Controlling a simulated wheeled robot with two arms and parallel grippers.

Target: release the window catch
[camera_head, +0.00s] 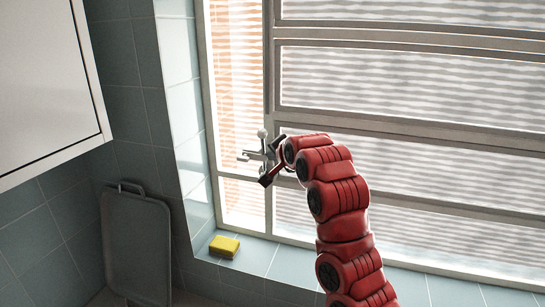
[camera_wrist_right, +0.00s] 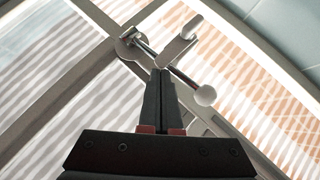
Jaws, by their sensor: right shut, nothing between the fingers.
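The window catch (camera_head: 256,153) is a pale metal fitting on the window's upright bar, with a knob standing up and short arms to the side. In the right wrist view the catch (camera_wrist_right: 176,52) shows a round base, a thick pale grip and a thin rod with a ball end. My right gripper (camera_head: 271,160) is at the catch, coming from the right. Its dark fingers (camera_wrist_right: 160,76) are shut and empty, with their tips right at the catch's rod. I cannot tell whether they touch it. My left gripper is not in view.
The window frame (camera_head: 268,90) and its panes stand close behind the catch. A yellow sponge (camera_head: 224,246) lies on the tiled sill below. A grey board (camera_head: 136,245) leans at the lower left. A white cabinet (camera_head: 45,80) hangs at the upper left.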

